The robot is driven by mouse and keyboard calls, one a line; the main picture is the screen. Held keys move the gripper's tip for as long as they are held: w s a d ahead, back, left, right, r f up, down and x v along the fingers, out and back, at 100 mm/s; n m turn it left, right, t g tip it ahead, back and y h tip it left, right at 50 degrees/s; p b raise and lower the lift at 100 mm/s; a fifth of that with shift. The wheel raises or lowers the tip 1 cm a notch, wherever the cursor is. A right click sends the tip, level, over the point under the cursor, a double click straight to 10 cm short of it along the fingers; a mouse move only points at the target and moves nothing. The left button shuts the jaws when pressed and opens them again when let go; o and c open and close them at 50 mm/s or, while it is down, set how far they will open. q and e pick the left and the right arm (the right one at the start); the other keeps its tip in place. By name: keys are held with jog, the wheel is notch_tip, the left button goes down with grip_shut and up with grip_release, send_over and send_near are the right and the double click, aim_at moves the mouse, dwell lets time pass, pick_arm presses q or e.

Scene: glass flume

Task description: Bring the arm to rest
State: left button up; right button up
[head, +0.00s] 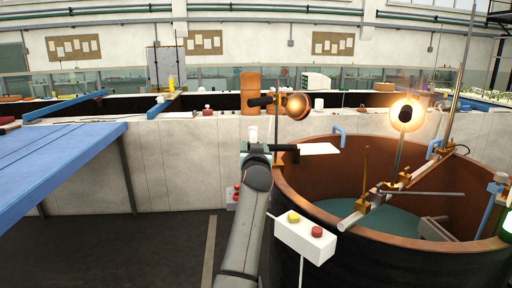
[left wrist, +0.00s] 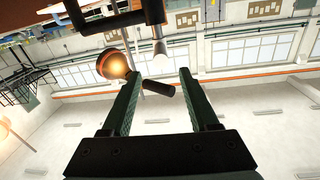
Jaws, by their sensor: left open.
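My left arm (head: 243,225) rises from the bottom middle of the head view, with its wrist in front of the pale wall beside the round tank. The left gripper is small and partly hidden behind the wrist there. In the left wrist view my left gripper (left wrist: 158,74) has its two dark fingers spread wide, with nothing held between them. A glowing round lamp (left wrist: 115,65) and a dark cylinder (left wrist: 158,88) appear beyond the fingers. My right gripper is not in view.
A copper-coloured round tank (head: 300,165) stands close on the right, with a white button box (head: 305,239) at its near side. Glowing lamps (head: 298,105) (head: 407,113) stand above. A blue platform (head: 60,160) lies left; the dark floor (head: 120,255) between is clear.

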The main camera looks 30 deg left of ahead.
pick_arm(q)
jog(key=shift+s+d, duration=0.1)
jog(key=shift+s, duration=0.1)
jog(key=shift+f, duration=0.15)
dwell(0.4)
jog(key=s+d+f+m+g+h, duration=0.2)
jog(key=s+d+f+g, duration=0.1)
jog(key=s+f, duration=0.9)
jog(key=s+d+f+m+g+h, duration=0.1)
jog(key=s+d+f+g+h, duration=0.15)
jog(key=s+f, duration=0.85)
jog(key=s+d+f+m+g+h, duration=0.2)
jog(key=s+d+f, duration=0.25)
jog(key=s, duration=0.35)
jog(key=s+d+f+m+g+h, duration=0.1)
jog(key=s+d+f+g+h, duration=0.1)
jog(key=s+d+f, duration=0.45)
jog(key=s+d+f+m+g+h, duration=0.2)
jog(key=s+d, duration=0.1)
jog(key=s, duration=0.7)
jog(key=w+d+f+t+h, duration=0.1)
jog(key=w+d+f+t, duration=0.1)
jog(key=f, duration=0.3)
jog(key=w+d+f+t, duration=0.2)
jog(key=w+f+t, duration=0.1)
jog(key=f, duration=0.3)
jog(key=shift+d+f+t+h, duration=0.25)
jog(key=shift+t+h, duration=0.1)
jog(key=shift+t, duration=0.1)
